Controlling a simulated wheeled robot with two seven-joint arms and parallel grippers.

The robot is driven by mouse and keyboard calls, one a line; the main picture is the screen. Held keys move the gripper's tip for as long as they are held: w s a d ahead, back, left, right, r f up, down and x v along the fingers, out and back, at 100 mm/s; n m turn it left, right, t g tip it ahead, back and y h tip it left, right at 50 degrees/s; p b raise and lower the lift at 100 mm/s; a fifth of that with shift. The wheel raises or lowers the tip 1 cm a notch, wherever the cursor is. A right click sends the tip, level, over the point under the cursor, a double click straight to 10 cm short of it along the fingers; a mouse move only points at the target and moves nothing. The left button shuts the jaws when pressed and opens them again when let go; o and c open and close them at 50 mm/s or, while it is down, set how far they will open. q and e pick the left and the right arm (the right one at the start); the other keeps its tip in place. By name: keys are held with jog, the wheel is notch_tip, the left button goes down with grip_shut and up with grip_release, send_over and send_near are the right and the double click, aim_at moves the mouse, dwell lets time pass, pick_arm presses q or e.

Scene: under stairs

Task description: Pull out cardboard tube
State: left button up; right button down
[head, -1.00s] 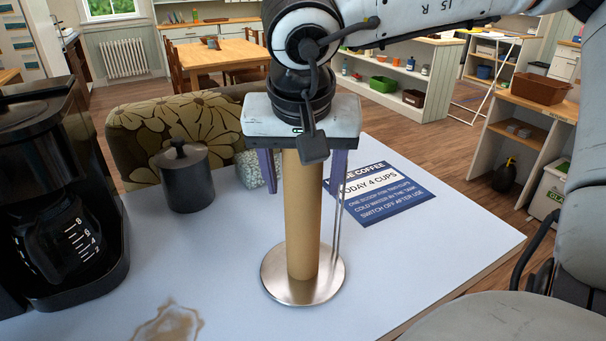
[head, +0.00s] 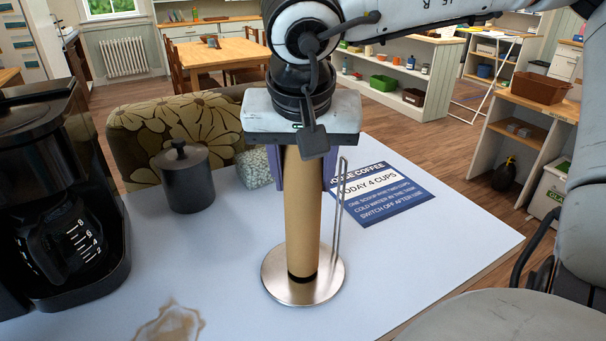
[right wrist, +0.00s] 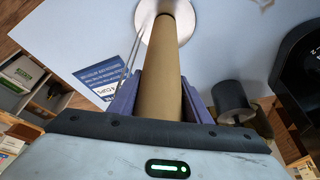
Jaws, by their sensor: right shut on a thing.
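The cardboard tube (head: 303,225) stands upright over the round steel base (head: 325,292) of a holder. A dark band shows between the tube's lower end and the base, so the tube sits slightly raised. A thin steel rod (head: 338,215) rises beside it on the right. My right gripper (head: 302,183) points down from above, with its purple fingers closed on the tube's upper part. In the right wrist view the tube (right wrist: 165,75) runs between the fingers toward the base (right wrist: 205,18). The tube's top is hidden by the gripper. My left gripper is not in view.
A black coffee maker (head: 60,200) stands at the left of the white table (head: 225,245). A dark lidded canister (head: 184,180) and a speckled block (head: 254,168) are behind left. A blue coffee card (head: 385,205) lies behind right. A brown stain (head: 172,325) is in front.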

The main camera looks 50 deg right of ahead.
jog(key=shift+r+p, duration=1.7)
jog(key=shift+r, duration=0.7)
notch_tip(320, 180, up, 19)
dwell(3.6)
dwell(0.4)
